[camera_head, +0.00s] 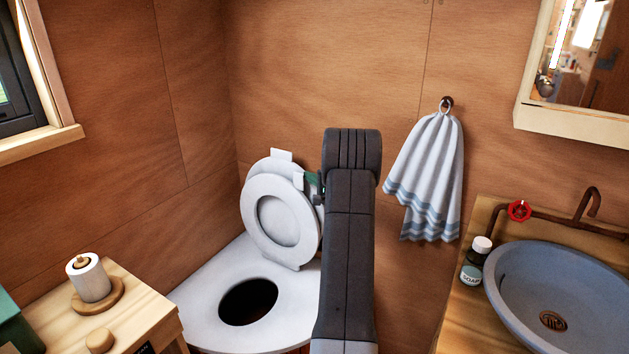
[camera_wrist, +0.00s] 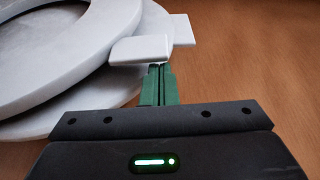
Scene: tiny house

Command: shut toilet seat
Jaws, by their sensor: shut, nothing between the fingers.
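The white toilet seat (camera_head: 307,222) is a ring standing raised, leaning back against the round white lid (camera_head: 262,168) behind it. The toilet base (camera_head: 205,300) has a dark open hole below. In the wrist view, the seat (camera_wrist: 95,45) and the lid (camera_wrist: 152,22) each show a flat white tab at the edge. My gripper (camera_wrist: 159,68) has green fingers shut together, empty, with the tips at the nearer tab (camera_wrist: 140,50); I cannot tell if they touch. In the head view, my gripper (camera_head: 313,184) is at the raised seat's right edge, partly hidden by my arm.
A wooden stand (camera_head: 140,310) with a paper roll (camera_head: 88,278) is at the left. A blue basin (camera_head: 570,285) and a soap bottle (camera_head: 474,262) are at the right. A striped towel (camera_head: 428,175) hangs on the wooden wall (camera_head: 320,60), which stands close behind the lid.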

